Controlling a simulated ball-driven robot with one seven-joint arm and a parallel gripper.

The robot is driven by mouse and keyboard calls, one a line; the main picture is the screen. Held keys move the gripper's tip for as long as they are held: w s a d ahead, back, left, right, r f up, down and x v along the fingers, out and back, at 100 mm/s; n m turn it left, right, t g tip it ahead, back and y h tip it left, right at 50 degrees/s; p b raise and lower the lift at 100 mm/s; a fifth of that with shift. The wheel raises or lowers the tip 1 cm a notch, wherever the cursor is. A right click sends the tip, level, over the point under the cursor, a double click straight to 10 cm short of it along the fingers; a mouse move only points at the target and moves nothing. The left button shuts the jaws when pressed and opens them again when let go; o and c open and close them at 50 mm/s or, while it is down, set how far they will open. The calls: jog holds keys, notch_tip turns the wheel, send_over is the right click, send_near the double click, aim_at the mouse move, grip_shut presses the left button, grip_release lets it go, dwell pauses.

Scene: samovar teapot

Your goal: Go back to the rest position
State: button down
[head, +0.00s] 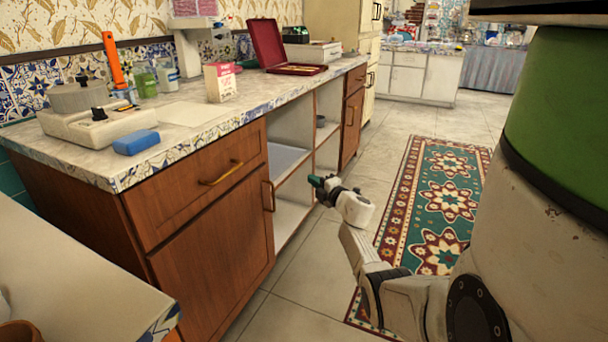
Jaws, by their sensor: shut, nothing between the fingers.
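My gripper (317,182) is at the end of my outstretched arm, in front of the open shelves of the counter. Its small dark and green tip points left toward the shelf opening, and it is shut with nothing held. It looks apart from the shelves, though the exact distance is hard to tell. My arm comes from the lower right over the tiled floor.
The counter (181,139) holds a blue sponge (136,142), a white appliance (98,122), a small carton (220,83) and an open red case (285,52). Below are open shelves (291,207) and wooden doors. A patterned rug (446,200) lies on the clear floor.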

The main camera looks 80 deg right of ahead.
jog(key=shift+s+a+p, duration=0.15)
jog(key=shift+s+a, duration=0.05)
jog(key=shift+s, duration=0.5)
jog(key=shift+s+a+p, duration=0.15)
jog(key=shift+s, duration=0.55)
